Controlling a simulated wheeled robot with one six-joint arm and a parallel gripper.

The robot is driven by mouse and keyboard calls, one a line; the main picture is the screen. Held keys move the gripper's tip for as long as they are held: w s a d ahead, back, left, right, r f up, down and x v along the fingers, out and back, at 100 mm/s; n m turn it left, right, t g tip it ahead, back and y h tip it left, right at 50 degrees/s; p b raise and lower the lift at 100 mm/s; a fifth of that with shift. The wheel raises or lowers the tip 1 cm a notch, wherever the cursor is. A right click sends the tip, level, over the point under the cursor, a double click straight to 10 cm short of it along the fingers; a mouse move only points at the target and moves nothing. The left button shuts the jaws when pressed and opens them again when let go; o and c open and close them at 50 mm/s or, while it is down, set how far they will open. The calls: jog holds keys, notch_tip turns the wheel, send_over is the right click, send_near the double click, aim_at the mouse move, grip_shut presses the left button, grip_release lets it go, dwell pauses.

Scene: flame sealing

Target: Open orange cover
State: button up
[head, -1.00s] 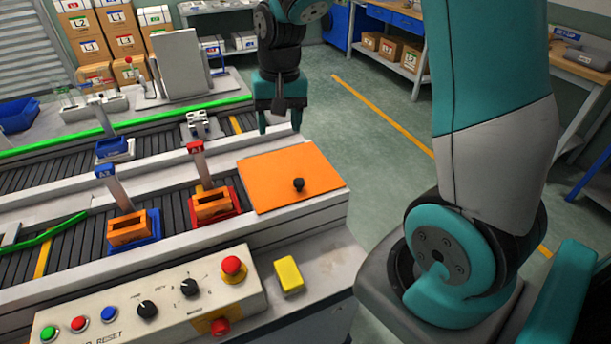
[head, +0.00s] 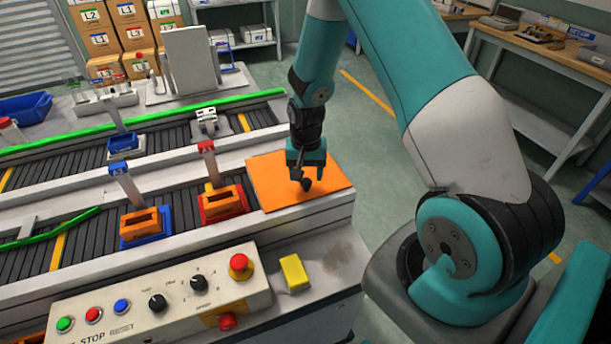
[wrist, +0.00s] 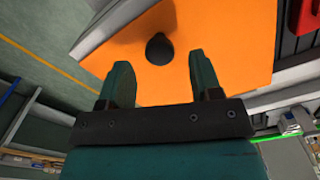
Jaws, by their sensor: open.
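The orange cover (head: 272,188) is a flat, closed panel at the right end of the near conveyor, with a black knob (head: 306,184) on top. My gripper (head: 305,172) is above the cover, right at the knob in the head view. In the wrist view the cover (wrist: 222,50) fills the upper middle. The knob (wrist: 160,48) lies between the lines of my two open fingers (wrist: 162,75), slightly beyond their tips. The fingers hold nothing. Whether they touch the cover cannot be told.
A red fixture (head: 224,206) and a blue fixture (head: 142,228) with orange blocks stand left of the cover. A control panel (head: 150,300) with buttons and a yellow block (head: 293,272) lie in front. A green rail (head: 70,133) runs behind.

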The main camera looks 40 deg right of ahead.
jog(key=shift+f, duration=1.3)
